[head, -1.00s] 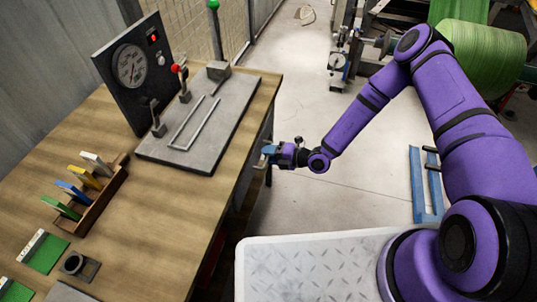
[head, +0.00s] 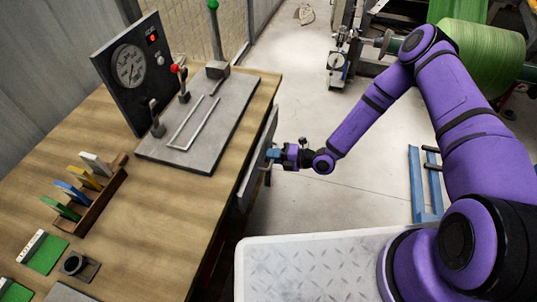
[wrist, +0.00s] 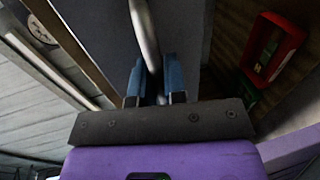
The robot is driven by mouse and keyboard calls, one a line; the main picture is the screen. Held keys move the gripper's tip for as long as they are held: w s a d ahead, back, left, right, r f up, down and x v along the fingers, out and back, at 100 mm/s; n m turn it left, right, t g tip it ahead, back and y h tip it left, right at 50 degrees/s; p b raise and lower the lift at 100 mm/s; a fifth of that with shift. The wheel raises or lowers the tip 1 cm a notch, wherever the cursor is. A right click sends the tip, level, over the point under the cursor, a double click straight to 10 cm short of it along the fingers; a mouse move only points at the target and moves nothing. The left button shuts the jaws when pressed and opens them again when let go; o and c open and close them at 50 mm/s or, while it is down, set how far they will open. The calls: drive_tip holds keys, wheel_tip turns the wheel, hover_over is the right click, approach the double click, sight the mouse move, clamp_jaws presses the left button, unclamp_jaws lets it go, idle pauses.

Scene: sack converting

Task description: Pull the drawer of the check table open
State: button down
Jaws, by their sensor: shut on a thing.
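The check table (head: 150,215) has a wooden top and stands at the left in the head view. Its grey drawer front (head: 262,140) stands a little out from the table's right side. My gripper (head: 271,155) is at this front, with its blue fingers toward the table. In the wrist view, the two blue fingers (wrist: 153,78) are shut on the drawer's curved metal handle (wrist: 146,35), one on each side. The grey drawer front (wrist: 200,35) shows behind the handle. The drawer's inside is not clearly visible in the head view.
A gauge panel (head: 133,72) and a grey plate (head: 190,145) with levers are on the table top. A rack (head: 95,205) of coloured tags stands nearer. A red tray (wrist: 272,48) shows in the wrist view. Clear floor (head: 330,205) lies right of the table.

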drive_tip(key=f+v, duration=0.2)
drive_tip(key=v, duration=1)
drive_tip(key=d+f+v, duration=0.1)
drive_tip(key=f+v, duration=0.2)
drive_tip(key=v, duration=1)
drive_tip(key=shift+s+d+f, duration=0.2)
drive_tip(key=shift+s+d, duration=0.05)
drive_tip(key=shift+d, duration=0.05)
drive_tip(key=c, duration=1.2)
unclamp_jaws()
drive_tip(key=v, duration=1)
drive_tip(key=shift+d+r, duration=0.1)
drive_tip(key=shift+d, duration=0.25)
